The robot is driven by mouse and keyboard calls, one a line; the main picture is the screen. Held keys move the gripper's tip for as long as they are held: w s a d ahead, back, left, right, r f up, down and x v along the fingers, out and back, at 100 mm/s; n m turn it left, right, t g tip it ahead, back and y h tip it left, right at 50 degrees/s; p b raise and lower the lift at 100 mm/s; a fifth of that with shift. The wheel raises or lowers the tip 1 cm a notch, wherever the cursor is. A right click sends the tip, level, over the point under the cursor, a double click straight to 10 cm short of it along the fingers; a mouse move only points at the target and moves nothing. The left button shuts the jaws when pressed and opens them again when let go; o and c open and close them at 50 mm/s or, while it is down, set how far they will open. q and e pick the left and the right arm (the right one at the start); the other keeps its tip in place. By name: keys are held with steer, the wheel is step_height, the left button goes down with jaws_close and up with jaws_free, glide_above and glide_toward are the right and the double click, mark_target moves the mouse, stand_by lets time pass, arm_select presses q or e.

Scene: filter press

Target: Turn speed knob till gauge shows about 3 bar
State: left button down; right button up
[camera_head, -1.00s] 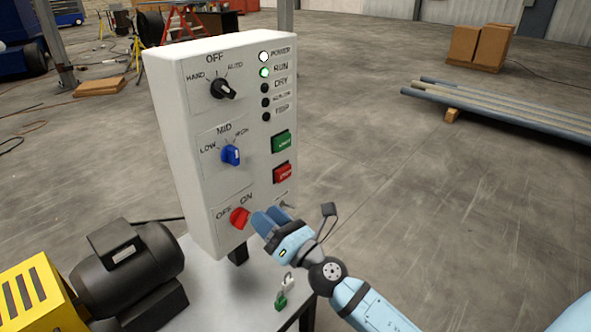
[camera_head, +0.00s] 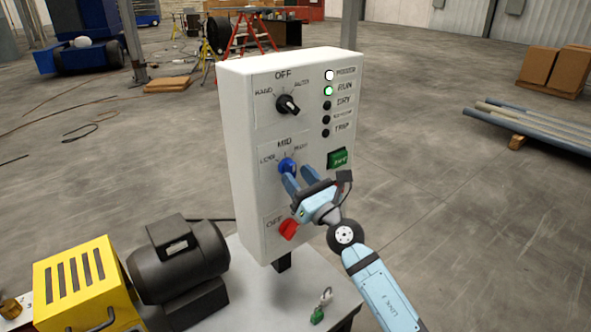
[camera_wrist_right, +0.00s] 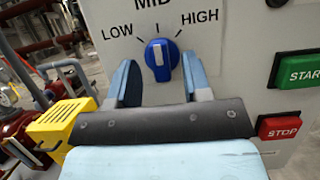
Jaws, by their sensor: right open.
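The blue speed knob (camera_head: 287,166) sits in the middle of the white control panel, below the MID label and between LOW and HIGH. In the right wrist view the knob (camera_wrist_right: 161,60) has its white pointer standing close to upright, toward MID. My right gripper (camera_head: 298,178) is open in front of the knob; in the right wrist view its two fingers (camera_wrist_right: 160,82) stand to the left and right of the knob, with a gap on each side. Whether the fingertips reach its depth is hard to tell. No gauge shows. My left gripper is not in view.
The POWER and RUN lamps are lit. A black motor (camera_head: 180,258) and yellow guard (camera_head: 80,280) stand left.

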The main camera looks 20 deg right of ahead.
steer(key=shift+w+a+r, duration=0.2)
steer(key=shift+w+r, duration=0.1)
steer(key=shift+w, duration=0.35)
jaws_close()
